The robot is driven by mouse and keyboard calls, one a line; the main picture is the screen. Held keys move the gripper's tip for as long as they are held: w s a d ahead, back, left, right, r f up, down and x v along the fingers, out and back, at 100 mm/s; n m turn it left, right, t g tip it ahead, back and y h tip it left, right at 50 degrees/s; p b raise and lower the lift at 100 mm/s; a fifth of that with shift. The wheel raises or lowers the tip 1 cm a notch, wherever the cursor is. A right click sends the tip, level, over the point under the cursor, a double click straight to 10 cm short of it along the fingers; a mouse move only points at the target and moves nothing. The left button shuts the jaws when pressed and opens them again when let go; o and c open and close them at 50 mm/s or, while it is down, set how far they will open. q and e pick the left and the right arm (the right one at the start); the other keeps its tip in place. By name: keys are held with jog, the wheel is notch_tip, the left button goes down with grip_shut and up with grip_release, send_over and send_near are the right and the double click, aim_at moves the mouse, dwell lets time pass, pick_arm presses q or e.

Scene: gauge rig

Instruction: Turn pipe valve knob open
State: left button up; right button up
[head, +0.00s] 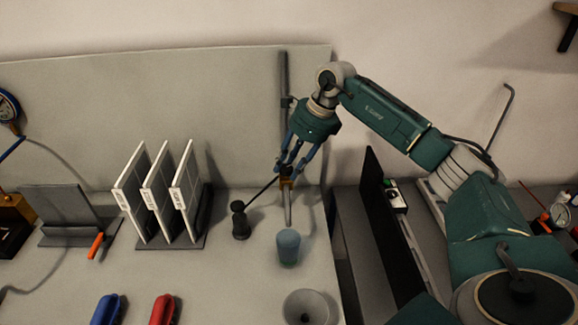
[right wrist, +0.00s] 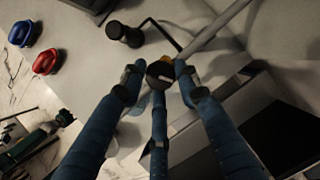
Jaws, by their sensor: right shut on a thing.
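A thin grey vertical pipe (head: 284,75) stands at the back of the bench, beside the panel's right end. The valve on it has a brass-coloured body (head: 286,184); its dark round knob (right wrist: 160,70) shows in the right wrist view. My right gripper (head: 287,168) reaches down from the upper right and is shut on the knob, its blue fingers around it. The fingers partly hide the knob in the head view. A blue-grey cup (head: 288,247) stands below the pipe's lower end. My left gripper is not in view.
A black cylinder (head: 240,222) with a thin rod stands left of the pipe. A rack of white plates (head: 157,190) is further left. Blue (head: 108,309) and red (head: 163,309) handles and a grey funnel-like bowl (head: 305,308) are at the front. A dark upright panel (head: 392,230) stands right.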

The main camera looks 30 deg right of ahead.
jog(key=n, duration=0.2)
jog(key=n+g+y, duration=0.1)
jog(key=n, duration=0.1)
jog(key=w+r+n, duration=0.1)
jog(key=n, duration=0.1)
jog(key=shift+d+g, duration=0.1)
jog(key=shift+g, duration=0.3)
jog(key=n+g, duration=0.1)
jog(key=n, duration=0.2)
jog(key=n+g, duration=0.1)
jog(key=n, duration=0.2)
jog(key=shift+w+f+y, duration=0.15)
jog(key=shift+f+y, duration=0.05)
jog(key=shift+y, duration=0.1)
jog(key=shift+n, duration=0.3)
jog(key=o, duration=1.1)
jog(key=shift+a, duration=0.3)
jog(key=shift+g, duration=0.3)
jog(key=shift+d, duration=0.1)
